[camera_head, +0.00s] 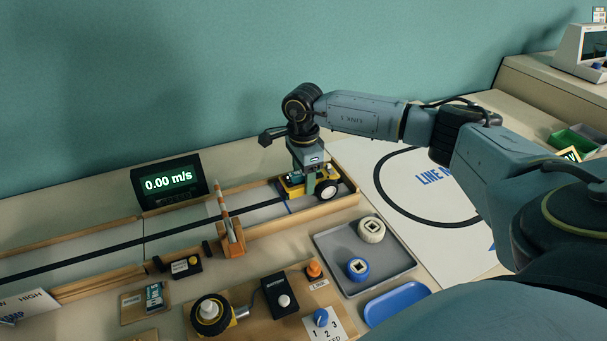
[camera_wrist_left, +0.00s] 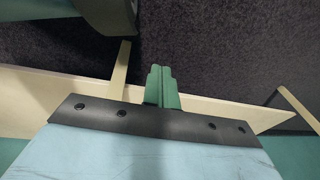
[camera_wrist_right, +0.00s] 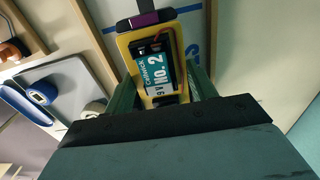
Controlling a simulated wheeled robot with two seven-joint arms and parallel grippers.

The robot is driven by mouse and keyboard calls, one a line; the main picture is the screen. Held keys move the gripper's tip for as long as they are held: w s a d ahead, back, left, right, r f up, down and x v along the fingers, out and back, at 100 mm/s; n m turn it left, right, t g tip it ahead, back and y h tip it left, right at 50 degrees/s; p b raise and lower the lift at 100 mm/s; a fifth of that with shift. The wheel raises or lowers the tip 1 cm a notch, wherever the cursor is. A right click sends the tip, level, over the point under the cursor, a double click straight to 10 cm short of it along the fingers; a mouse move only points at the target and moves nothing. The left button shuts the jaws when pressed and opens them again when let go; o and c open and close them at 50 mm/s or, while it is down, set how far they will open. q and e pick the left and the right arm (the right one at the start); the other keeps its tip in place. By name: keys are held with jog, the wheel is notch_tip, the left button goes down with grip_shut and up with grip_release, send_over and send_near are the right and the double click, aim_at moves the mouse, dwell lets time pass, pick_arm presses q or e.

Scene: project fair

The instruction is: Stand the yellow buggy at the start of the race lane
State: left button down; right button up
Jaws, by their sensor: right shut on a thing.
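The yellow buggy (camera_head: 293,188) is at the right end of the race lane (camera_head: 180,226), near a blue line across the lane floor. My right gripper (camera_head: 310,180) is over it, pointing down, and shut on it. In the right wrist view the buggy (camera_wrist_right: 177,60) sits between the green fingers (camera_wrist_right: 162,92), its dark box labelled "No. 2" facing up. The buggy looks about level; I cannot tell whether its wheels touch the lane floor. My left gripper (camera_wrist_left: 161,88) shows only in the left wrist view, its fingers together and empty.
A striped gate post (camera_head: 228,215) stands across the lane, left of the buggy. A speed display (camera_head: 169,183) reading 0.00 m/s stands behind. In front are a grey tray (camera_head: 385,268) with two wheels, a blue tray (camera_head: 397,303) and a control board. A line mat (camera_head: 370,158) lies to the right.

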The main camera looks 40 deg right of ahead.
jog(key=o, duration=0.9)
